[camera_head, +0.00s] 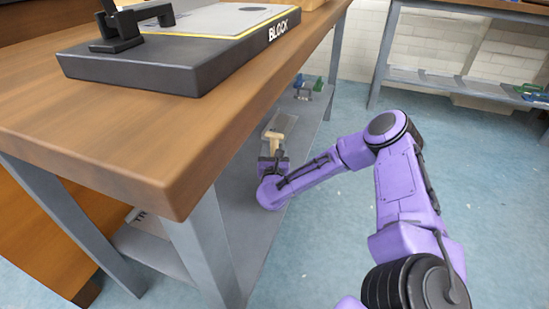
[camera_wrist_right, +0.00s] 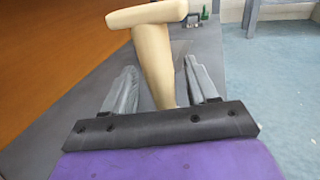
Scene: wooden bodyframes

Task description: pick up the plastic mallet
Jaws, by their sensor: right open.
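The plastic mallet (camera_head: 276,137) is a pale cream, T-shaped thing at the lower shelf under the wooden workbench. In the right wrist view the mallet (camera_wrist_right: 154,60) has its head at the top and its handle running down between my fingers. My right gripper (camera_head: 273,156) reaches in under the bench top from the right. In the wrist view the right gripper (camera_wrist_right: 165,84) is open, with one grey finger on each side of the handle. I cannot tell whether either finger touches it. My left gripper is not in view.
The workbench top (camera_head: 150,120) overhangs the grey lower shelf (camera_head: 255,225), and a metal leg (camera_head: 205,245) stands at the front. Small green and grey items (camera_head: 303,86) lie farther along the shelf. A black tool labelled BLOCK (camera_head: 190,60) sits on top. Blue floor is clear at right.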

